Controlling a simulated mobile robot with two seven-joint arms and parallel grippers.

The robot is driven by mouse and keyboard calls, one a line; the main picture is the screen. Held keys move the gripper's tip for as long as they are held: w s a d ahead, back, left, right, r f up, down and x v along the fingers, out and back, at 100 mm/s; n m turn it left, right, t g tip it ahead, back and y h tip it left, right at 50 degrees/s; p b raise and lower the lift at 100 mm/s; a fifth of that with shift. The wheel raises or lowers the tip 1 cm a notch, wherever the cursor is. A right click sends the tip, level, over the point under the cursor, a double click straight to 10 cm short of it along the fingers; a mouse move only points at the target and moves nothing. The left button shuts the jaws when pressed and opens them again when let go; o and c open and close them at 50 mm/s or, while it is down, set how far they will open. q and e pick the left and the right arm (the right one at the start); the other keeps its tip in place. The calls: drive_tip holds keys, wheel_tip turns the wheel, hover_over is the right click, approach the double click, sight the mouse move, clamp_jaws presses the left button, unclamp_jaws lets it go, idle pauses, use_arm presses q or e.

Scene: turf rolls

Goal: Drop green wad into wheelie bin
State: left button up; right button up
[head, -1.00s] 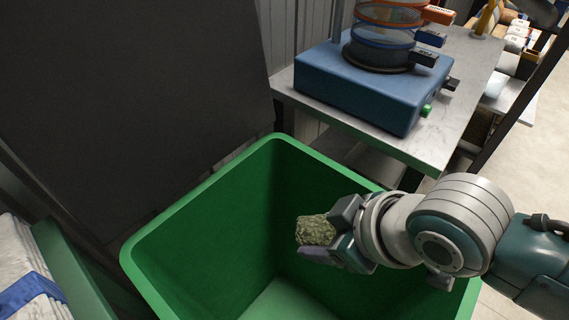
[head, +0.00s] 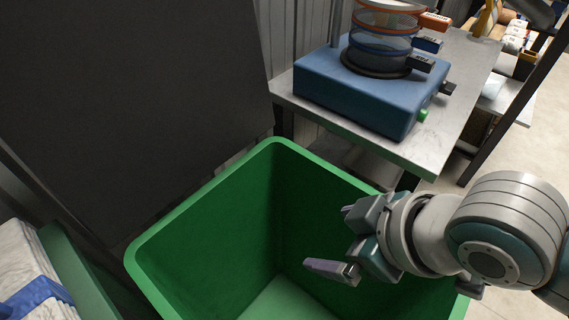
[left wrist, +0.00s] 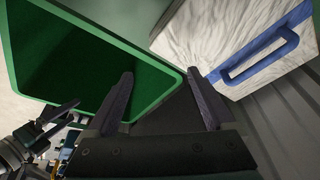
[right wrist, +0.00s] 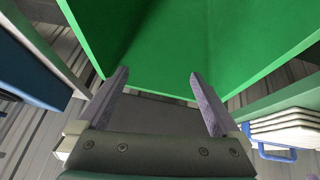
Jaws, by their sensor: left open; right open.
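The green wheelie bin (head: 205,220) stands open at the lower middle of the head view. It also shows in the left wrist view (left wrist: 120,52) and the right wrist view (right wrist: 190,45). My right gripper (head: 328,238) is open and empty over the bin's mouth, at its right side. Its spread fingers also show in the right wrist view (right wrist: 158,74). The green wad is not visible in any current view; part of the bin's floor is out of sight. My left gripper (left wrist: 160,73) is open and empty beside the bin's rim.
A metal-topped bench (head: 440,130) stands behind the bin at the right, bearing a blue machine (head: 350,95) with stacked sieves. A dark panel (head: 120,90) rises behind at the left. White bags with a blue strap (head: 30,262) lie at the lower left.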

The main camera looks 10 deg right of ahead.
drive_tip(key=shift+p+v, duration=0.55)
drive_tip(key=shift+v, duration=2.25)
drive_tip(key=shift+a, duration=0.1)
